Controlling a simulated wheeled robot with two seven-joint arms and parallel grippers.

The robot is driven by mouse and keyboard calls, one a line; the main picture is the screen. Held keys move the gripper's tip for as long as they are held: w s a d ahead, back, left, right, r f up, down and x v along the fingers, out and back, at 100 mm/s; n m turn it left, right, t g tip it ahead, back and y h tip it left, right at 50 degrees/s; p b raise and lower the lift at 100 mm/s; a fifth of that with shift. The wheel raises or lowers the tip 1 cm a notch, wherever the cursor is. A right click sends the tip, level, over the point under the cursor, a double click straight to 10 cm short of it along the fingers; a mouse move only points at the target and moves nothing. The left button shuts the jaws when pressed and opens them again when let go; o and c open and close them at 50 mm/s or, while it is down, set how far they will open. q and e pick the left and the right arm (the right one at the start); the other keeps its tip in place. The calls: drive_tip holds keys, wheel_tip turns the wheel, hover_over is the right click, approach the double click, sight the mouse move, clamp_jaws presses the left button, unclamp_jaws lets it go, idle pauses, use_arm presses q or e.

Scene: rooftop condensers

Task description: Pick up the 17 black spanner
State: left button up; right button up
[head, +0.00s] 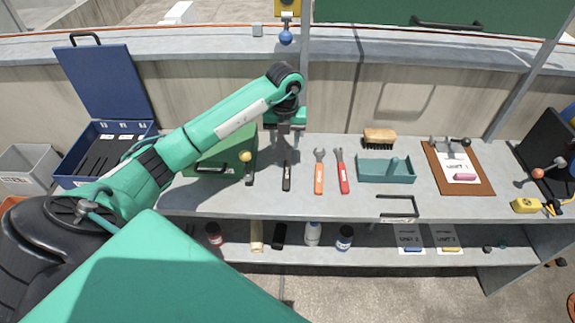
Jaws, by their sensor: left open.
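A slim black tool, seemingly the black spanner (287,178), lies lengthwise on the grey bench top. Any number on it is too small to read. An orange spanner (319,175) and a red-handled tool (342,175) lie to its right. My left gripper (285,148) points down over the far end of the black tool and hides that end. It is open with nothing visible between its fingers. I cannot tell the exact gap between the fingertips and the tool. My right gripper is not in view.
A green box (215,160) and a yellow-knobbed tool (247,168) are left of the black tool. A blue case (105,145) stands further left. A teal tray (386,175), brush (379,139) and brown clipboard (475,180) are to the right. The shelf below holds several jars.

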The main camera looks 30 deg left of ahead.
sight(287, 165)
use_arm(q)
wheel_tip(287, 165, down, 4)
drive_tip(key=shift+r+p, duration=0.2)
drive_tip(key=shift+p, duration=0.15)
drive_tip(key=shift+w+d+f+p, duration=0.1)
drive_tip(key=shift+f+p, duration=0.2)
drive_tip(key=shift+f, duration=0.2)
wheel_tip(287, 165, down, 4)
drive_tip(key=shift+w+d+r+p, duration=0.15)
drive_tip(key=shift+p, duration=0.4)
drive_tip(key=shift+f, duration=0.4)
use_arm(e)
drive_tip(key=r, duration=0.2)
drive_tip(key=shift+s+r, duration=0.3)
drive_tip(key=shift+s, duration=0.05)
use_arm(q)
drive_tip(key=shift+c, duration=0.5)
clamp_jaws()
